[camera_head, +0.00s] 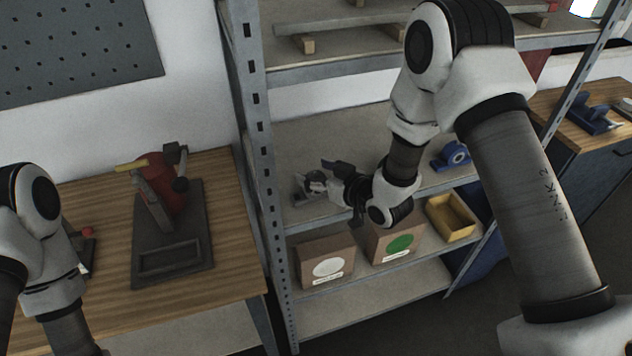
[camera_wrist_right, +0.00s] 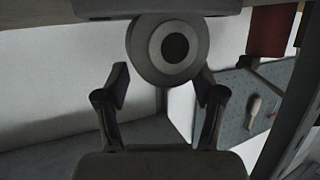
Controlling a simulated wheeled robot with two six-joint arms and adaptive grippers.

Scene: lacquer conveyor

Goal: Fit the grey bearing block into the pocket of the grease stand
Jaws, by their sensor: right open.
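The grey bearing block (camera_head: 311,184) sits on the middle shelf of the metal rack, partly hidden by my right gripper (camera_head: 335,186). In the right wrist view, the block's round face with a dark bore (camera_wrist_right: 149,46) is just beyond my gripper's fingertips (camera_wrist_right: 162,82). The fingers are open, apart on either side, and hold nothing. The grease stand (camera_head: 198,232) is on the wooden bench at left, with a red upright part and a rectangular pocket (camera_head: 170,258) at its front, which looks empty. Only part of my left arm shows at the left edge; its gripper is out of view.
Two cardboard boxes, one with a white disc (camera_head: 326,261) and one with a green disc (camera_head: 395,240), and a yellow bin (camera_head: 452,217) stand on the shelf below. A blue tape dispenser (camera_head: 451,157) is to the right. A rack post (camera_head: 262,150) separates bench and shelf.

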